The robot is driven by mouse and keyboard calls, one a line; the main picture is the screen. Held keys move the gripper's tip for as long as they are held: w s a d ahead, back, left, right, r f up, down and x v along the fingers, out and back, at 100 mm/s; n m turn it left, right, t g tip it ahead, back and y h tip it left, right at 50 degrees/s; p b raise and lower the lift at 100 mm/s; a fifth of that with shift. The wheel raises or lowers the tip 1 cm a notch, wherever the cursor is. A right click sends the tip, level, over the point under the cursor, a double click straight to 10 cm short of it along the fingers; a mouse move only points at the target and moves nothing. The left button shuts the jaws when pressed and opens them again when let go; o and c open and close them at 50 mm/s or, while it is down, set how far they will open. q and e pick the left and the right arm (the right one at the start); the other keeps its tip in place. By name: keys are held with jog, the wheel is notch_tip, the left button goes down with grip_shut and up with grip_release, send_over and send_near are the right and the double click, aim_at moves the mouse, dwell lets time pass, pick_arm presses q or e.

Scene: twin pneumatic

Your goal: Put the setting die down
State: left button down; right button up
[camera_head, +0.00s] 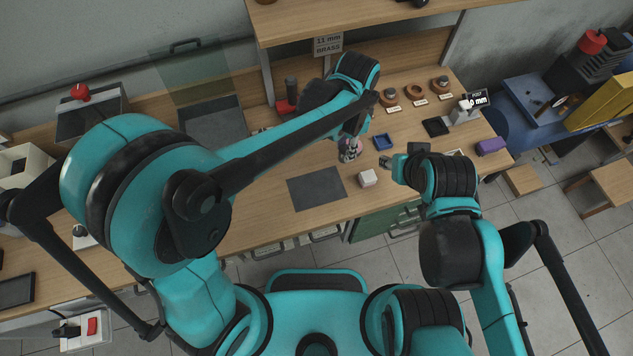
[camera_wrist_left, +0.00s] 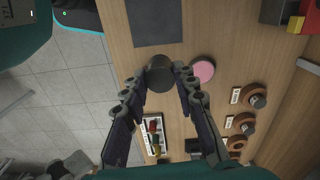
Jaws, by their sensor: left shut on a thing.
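My left gripper (camera_head: 348,153) is low over the middle of the workbench, near its front half. In the left wrist view its fingers (camera_wrist_left: 160,84) are shut on a dark round piece, which I take as the setting die (camera_wrist_left: 159,70). Whether its underside touches the bench is hidden. A flat pink disc (camera_wrist_left: 203,71) lies just beside it, to the right in that view. My right gripper (camera_head: 388,163) is near the front edge of the bench, right of the left one; its fingers are too small to read.
A dark grey mat (camera_head: 317,188) lies left of the left gripper. Several labelled brown rings (camera_head: 414,91) stand farther back. A purple object (camera_head: 491,145) is at the right end.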

pick_arm(q)
jog(key=s+d+f+m, duration=0.1)
jog(key=s+d+f, duration=0.1)
jog(key=s+d, duration=0.15)
jog(key=a+f, duration=0.2)
jog(key=a, duration=0.1)
jog(key=a+f+b, duration=0.1)
jog(key=a+f, duration=0.1)
jog(key=a, duration=0.2)
jog(key=a+f+b, duration=0.1)
jog(key=a+f, duration=0.1)
jog(key=a, duration=0.1)
jog(key=shift+w+a+f, duration=0.3)
jog(key=shift+w+a, duration=0.05)
jog(key=shift+f+b, duration=0.65)
jog(key=shift+f, duration=1.35)
jog(key=shift+f, duration=0.1)
jog(key=c, duration=1.2)
grip_release()
